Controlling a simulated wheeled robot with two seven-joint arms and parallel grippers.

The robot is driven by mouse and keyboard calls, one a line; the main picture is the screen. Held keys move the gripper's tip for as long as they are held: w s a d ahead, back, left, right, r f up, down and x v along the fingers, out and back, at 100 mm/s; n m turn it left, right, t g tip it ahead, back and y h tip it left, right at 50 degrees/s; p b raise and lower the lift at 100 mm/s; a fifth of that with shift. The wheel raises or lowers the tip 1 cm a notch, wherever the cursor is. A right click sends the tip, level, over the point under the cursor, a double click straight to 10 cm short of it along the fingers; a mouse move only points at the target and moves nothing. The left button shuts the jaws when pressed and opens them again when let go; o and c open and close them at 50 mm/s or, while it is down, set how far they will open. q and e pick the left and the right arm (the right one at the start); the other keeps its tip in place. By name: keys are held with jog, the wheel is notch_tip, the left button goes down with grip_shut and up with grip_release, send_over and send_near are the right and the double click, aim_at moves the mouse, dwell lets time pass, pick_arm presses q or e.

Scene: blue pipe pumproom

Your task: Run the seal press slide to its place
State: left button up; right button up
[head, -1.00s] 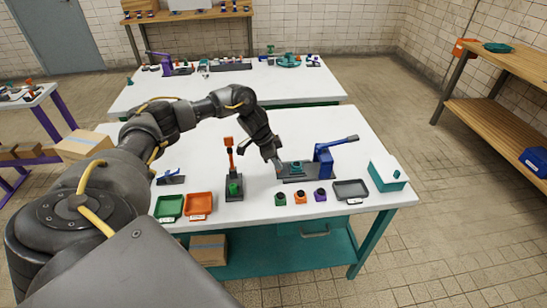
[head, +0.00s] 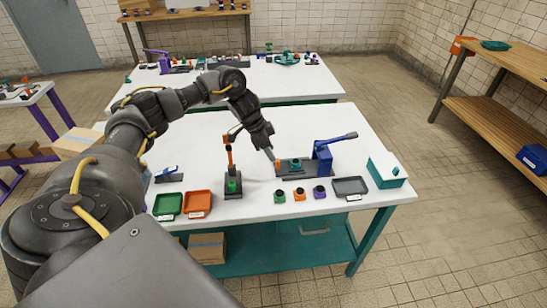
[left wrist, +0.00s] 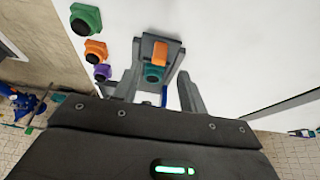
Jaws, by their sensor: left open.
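The seal press has a blue body with a lever (head: 325,152) at the right end of a dark grey base (head: 305,175). A teal piece (head: 296,164) and an orange block (head: 280,166) sit along this base, left of the blue body. They look like the slide and what it carries. In the left wrist view the orange block (left wrist: 160,52) and teal piece (left wrist: 154,73) lie in line between the fingers. My left gripper (head: 273,158) is open at the left end of the base. Contact with the orange block cannot be told.
An upright orange-handled tool (head: 231,170) and green and orange trays (head: 197,204) are left.

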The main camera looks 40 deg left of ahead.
pick_arm(q)
jog(key=v, duration=0.6)
jog(key=shift+b, duration=0.3)
jog(key=shift+s+a, duration=0.1)
